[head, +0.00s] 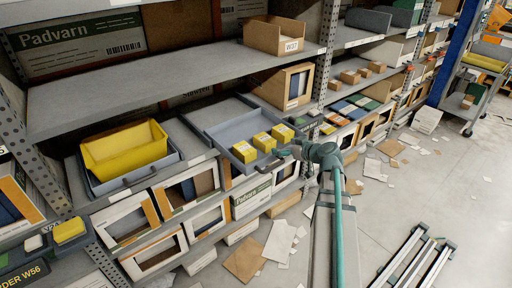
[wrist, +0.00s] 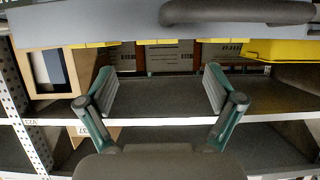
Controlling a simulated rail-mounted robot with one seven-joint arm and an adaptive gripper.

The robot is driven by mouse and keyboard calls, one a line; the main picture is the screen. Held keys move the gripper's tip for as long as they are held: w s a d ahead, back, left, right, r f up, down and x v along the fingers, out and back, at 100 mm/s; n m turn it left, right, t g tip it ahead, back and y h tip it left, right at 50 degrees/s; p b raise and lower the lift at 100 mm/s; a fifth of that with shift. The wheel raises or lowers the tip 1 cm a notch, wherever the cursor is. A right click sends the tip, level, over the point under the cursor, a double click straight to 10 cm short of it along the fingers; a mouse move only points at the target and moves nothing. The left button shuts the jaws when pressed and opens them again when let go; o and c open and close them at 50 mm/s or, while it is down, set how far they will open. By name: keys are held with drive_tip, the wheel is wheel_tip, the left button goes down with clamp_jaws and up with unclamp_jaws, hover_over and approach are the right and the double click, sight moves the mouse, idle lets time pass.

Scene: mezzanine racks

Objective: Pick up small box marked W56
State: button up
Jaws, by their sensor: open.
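Three small yellow boxes stand in a row in a grey tray (head: 213,120) on the middle shelf: a left one (head: 244,152), a middle one (head: 264,142) and a right one (head: 283,133). Their markings are too small to read, so I cannot tell which is W56. My gripper (head: 284,152) is just in front of the tray's front edge, close to the right box. In the wrist view my gripper (wrist: 158,88) is open, with nothing between its fingers. The tray's grey edge and dark handle (wrist: 240,12) cross the top there, with narrow yellow strips below.
A yellow bin (head: 125,155) sits left of the tray; yellow also shows in the wrist view (wrist: 285,50). A brown open box (head: 274,36) stands on the upper shelf (head: 150,85). A sign at lower left reads W56 (head: 25,272). Cardboard scraps (head: 245,260) litter the floor.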

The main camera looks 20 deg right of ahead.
sight(271, 144)
drive_tip(key=x, duration=0.2)
drive_tip(key=p+x, duration=0.1)
drive_tip(key=x, duration=0.2)
drive_tip(key=shift+w+d, duration=0.2)
drive_tip(key=shift+f+p+x, duration=0.1)
drive_tip(key=shift+p+x, duration=0.5)
drive_tip(key=shift+x, duration=0.8)
drive_tip(key=shift+f+p+x, duration=0.15)
drive_tip(key=shift+p+x, duration=0.4)
drive_tip(key=shift+x, duration=0.85)
drive_tip(key=shift+s, duration=0.2)
drive_tip(key=shift+c, duration=0.4)
drive_tip(key=c, duration=1.2)
drive_tip(key=shift+r, duration=0.1)
